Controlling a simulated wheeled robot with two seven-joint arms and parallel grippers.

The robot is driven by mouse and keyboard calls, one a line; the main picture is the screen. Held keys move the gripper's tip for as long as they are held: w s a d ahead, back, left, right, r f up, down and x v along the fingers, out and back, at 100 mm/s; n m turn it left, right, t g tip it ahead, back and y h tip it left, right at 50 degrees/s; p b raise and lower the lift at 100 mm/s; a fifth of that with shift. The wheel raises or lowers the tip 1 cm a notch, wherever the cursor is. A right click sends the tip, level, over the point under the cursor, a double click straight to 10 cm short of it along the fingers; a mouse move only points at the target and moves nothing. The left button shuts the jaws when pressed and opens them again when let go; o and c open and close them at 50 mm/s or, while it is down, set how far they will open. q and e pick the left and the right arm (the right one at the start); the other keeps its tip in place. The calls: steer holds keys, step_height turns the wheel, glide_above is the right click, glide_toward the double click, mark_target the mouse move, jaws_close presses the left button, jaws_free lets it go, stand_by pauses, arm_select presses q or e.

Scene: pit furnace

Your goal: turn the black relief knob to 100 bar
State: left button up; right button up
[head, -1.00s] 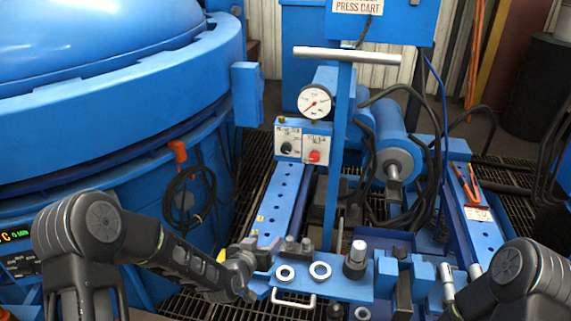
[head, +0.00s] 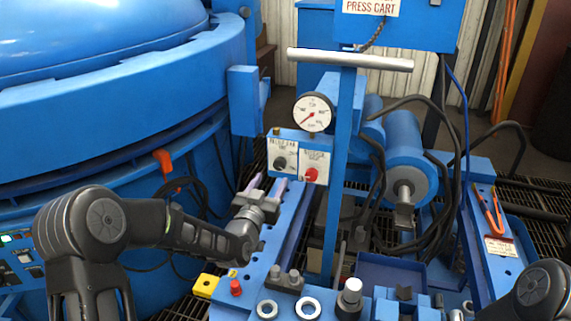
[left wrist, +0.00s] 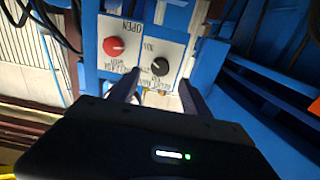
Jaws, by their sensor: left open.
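The black relief knob (head: 280,163) sits on a white plate on the blue valve block, left of a red knob (head: 311,175). In the left wrist view the black knob (left wrist: 159,67) appears upside down, beside the red knob (left wrist: 114,46). A round white gauge (head: 313,113) with a red needle stands above the block; its figures are too small to read surely. My left gripper (head: 268,186) is open and empty, just below and in front of the black knob. Its two fingers (left wrist: 158,88) point toward the plates, apart from the knob. My right gripper is not in view.
The blue press post (head: 343,170) with its grey crossbar rises right of the valve block. A blue cylinder (head: 404,165) and black hoses lie further right. The large blue furnace (head: 110,110) fills the left. Rings and pegs stand on the front bench.

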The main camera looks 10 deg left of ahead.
mark_target(279, 167)
arm_select(q)
steer(key=shift+w+d, duration=0.15)
steer(key=shift+w, duration=1.75)
steer(key=shift+w+d, duration=0.1)
steer(key=shift+w, duration=1.8)
steer(key=shift+c, duration=0.4)
jaws_close()
